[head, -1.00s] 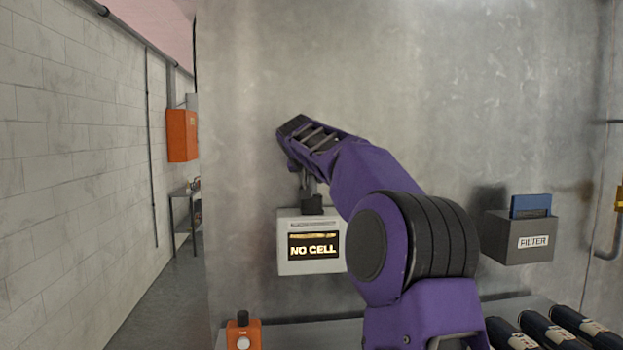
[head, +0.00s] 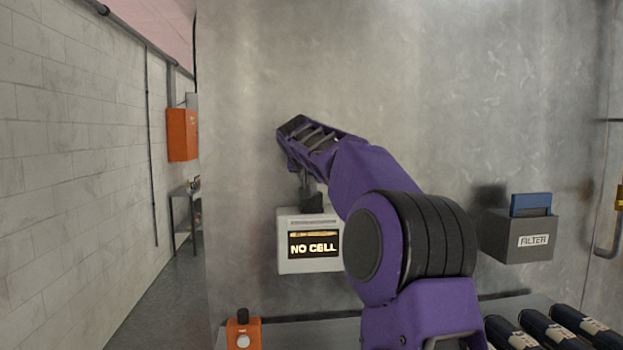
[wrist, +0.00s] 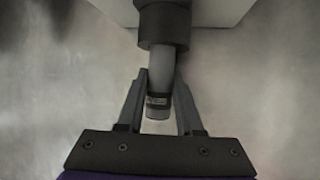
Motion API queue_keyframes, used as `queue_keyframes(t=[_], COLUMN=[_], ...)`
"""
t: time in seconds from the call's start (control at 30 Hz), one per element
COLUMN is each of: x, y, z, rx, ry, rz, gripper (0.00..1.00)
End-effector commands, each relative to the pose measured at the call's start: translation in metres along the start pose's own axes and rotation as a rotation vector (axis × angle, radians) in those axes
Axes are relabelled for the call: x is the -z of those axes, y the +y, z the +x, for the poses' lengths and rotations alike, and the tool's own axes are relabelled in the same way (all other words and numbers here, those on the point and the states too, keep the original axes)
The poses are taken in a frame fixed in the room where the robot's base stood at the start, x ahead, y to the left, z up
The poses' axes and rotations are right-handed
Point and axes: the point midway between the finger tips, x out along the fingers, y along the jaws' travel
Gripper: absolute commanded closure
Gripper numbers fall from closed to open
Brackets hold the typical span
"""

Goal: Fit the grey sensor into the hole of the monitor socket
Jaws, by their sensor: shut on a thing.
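The monitor is a pale box (head: 284,262) on the metal wall, with a lit display reading "NO CELL". Its dark round socket (head: 312,204) stands on top and shows as a dark collar in the wrist view (wrist: 164,22). My gripper (wrist: 160,80) is shut on the grey sensor (wrist: 161,66), a slim cylinder with a dark band near its lower end in that view. The sensor's far end meets the collar's opening, lined up or nearly so. How deep it sits is hidden. In the head view my gripper (head: 306,182) is just above the socket.
An orange box with a black knob (head: 243,333) and several dark cylinders (head: 547,328) are along the bottom. The wall above the monitor is clear.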

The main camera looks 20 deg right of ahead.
Motion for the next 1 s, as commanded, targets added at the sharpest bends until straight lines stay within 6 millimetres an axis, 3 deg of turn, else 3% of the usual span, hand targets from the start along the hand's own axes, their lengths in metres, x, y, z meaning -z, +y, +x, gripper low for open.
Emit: queue_keyframes(t=[0.9, 0.93, 1.0], x=[-0.022, -0.021, -0.021], y=[0.000, 0.000, 0.000], z=[0.011, 0.011, 0.011], rx=[0.000, 0.000, -0.001], ry=[-0.001, -0.001, -0.002], rz=[-0.001, 0.000, -0.001], gripper=[1.00, 0.60, 0.47])
